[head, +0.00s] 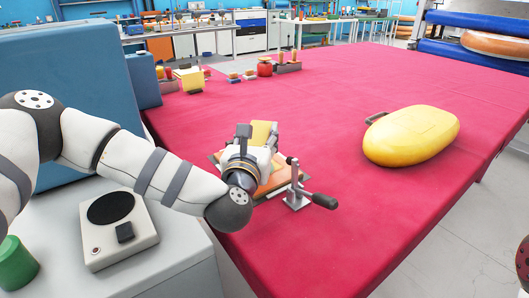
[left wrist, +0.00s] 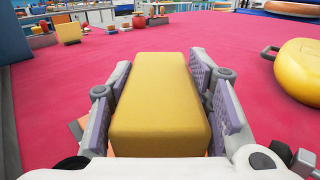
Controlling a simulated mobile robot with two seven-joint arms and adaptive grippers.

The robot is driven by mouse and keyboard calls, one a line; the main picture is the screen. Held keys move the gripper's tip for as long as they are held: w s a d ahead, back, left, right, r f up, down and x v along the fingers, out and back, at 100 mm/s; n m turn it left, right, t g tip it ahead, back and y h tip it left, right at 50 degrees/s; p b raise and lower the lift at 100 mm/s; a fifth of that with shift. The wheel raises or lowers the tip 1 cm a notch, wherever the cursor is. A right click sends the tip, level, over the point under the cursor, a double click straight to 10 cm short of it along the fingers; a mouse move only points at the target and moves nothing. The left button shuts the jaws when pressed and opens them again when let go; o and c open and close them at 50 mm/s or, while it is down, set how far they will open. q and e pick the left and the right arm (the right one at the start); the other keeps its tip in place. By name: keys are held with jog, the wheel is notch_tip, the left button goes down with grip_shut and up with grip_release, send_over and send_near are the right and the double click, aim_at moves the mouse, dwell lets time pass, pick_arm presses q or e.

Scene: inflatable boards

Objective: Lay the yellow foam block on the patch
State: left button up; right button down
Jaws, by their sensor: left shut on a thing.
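My left gripper (head: 258,142) is shut on the yellow foam block (head: 264,131), near the front left of the red table. In the left wrist view the block (left wrist: 160,105) fills the space between the two grey-purple finger pads. An orange patch (head: 277,182) shows below and beside my gripper in the head view, partly hidden by it. The block is over the patch area; I cannot tell whether it touches the patch. My right gripper is not in view.
A lever clamp (head: 296,190) with a black handle stands just right of the patch. A yellow inflated oval (head: 412,135) lies at the right on the red table (head: 350,230). Small blocks and a red jar (head: 265,67) stand at the back. The middle is clear.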

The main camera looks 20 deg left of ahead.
pick_arm(q)
jog(key=shift+w+d+f, duration=0.3)
jog(key=shift+w+f, duration=0.25)
jog(key=shift+f, duration=0.25)
notch_tip(320, 180, down, 3)
jog(key=shift+w, duration=0.1)
jog(key=shift+r, duration=0.1)
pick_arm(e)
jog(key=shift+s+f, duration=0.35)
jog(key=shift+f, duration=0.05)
pick_arm(q)
jog(key=shift+f+b, duration=0.2)
jog(key=shift+b, duration=0.1)
jog(key=o, duration=0.8)
jog(key=shift+o, duration=0.2)
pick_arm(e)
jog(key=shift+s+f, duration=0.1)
